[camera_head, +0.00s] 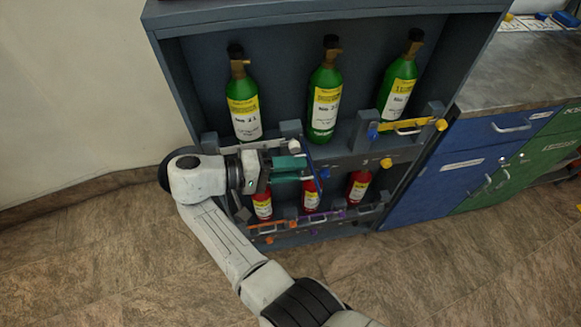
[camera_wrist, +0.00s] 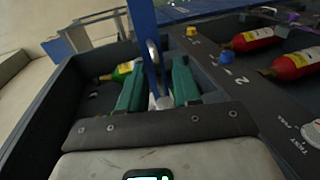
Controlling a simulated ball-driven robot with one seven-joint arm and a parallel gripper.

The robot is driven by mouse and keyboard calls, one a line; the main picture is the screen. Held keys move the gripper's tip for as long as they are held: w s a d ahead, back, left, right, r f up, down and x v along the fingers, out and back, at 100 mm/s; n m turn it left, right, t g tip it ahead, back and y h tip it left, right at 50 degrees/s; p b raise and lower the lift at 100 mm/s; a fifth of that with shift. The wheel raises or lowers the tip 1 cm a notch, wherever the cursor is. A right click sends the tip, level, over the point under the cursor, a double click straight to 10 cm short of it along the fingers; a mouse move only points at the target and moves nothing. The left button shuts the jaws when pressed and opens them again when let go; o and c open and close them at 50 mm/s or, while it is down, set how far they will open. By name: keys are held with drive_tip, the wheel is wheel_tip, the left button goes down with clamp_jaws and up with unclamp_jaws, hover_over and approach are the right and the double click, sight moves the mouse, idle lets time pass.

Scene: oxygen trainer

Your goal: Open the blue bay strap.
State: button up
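The blue bay strap (camera_head: 312,160) is a narrow blue bar at the middle bay of the rack's upper shelf. It stands angled out and down from the shelf, not across the front of the green bottle (camera_head: 324,103). In the wrist view the strap (camera_wrist: 142,30) runs up from between my fingers, with a curved metal handle (camera_wrist: 153,55) on it. My gripper (camera_head: 306,170) has teal fingers that stand apart on either side of the strap and handle in the wrist view (camera_wrist: 158,88). I cannot tell whether either finger touches them.
A blue knob (camera_head: 325,173) sits below the shelf edge, a yellow knob (camera_head: 386,162) to its right. The yellow strap (camera_head: 405,125) lies across the right bay. Red bottles (camera_head: 358,187) stand below.

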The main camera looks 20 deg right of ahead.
drive_tip(key=b+v, duration=0.2)
drive_tip(key=v, duration=0.8)
drive_tip(key=shift+a, duration=0.4)
idle(0.4)
